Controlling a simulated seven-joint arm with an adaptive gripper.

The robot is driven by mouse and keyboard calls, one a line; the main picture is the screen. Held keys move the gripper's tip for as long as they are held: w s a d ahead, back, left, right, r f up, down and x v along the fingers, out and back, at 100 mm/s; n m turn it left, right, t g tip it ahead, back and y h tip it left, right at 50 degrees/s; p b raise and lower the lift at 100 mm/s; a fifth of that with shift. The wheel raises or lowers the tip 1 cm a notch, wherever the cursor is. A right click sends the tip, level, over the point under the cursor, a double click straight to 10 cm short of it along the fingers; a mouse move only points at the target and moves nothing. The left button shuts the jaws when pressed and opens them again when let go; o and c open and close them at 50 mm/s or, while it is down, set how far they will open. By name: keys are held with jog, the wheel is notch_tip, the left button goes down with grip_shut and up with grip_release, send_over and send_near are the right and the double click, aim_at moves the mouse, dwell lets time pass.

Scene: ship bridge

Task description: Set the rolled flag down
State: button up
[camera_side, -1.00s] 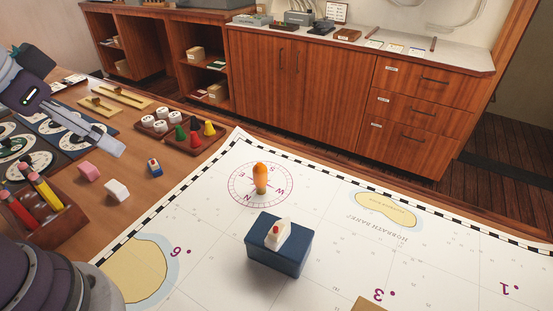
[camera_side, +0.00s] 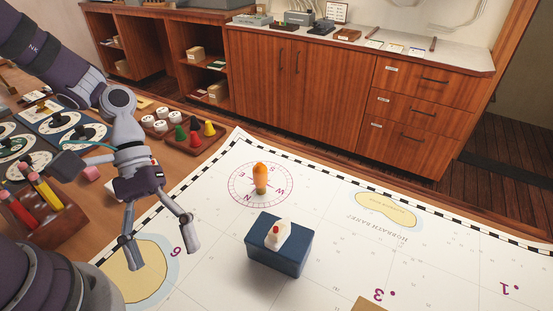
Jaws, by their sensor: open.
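An orange roll-shaped piece (camera_side: 260,178) with a darker lower end stands upright on the chart's compass rose; it may be the rolled flag, but I cannot tell for sure. My gripper (camera_side: 166,254) is open and empty, its fingers pointing down over the chart's left part, near the yellow island. It is well to the left of the orange piece and apart from it. Nothing is between the fingers.
A blue box (camera_side: 279,247) with a small white and red piece (camera_side: 277,235) on top stands on the chart (camera_side: 350,260). A tray of coloured cones (camera_side: 209,129) and a pencil holder (camera_side: 45,222) stand on the wooden table. The chart's right side is mostly clear.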

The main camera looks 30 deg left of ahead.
jog(key=s+d+n+g+h, duration=0.2)
jog(key=d+n+h, duration=0.3)
jog(key=n+h, duration=0.3)
jog(key=shift+m+h, duration=0.4)
jog(key=shift+m, duration=0.2)
jog(key=f, duration=0.7)
jog(key=shift+w+d+f, duration=0.1)
jog(key=shift+d+f, duration=0.05)
jog(key=shift+d, duration=0.05)
jog(key=x, duration=0.7)
jog(key=shift+d, duration=0.3)
jog(key=c, duration=1.2)
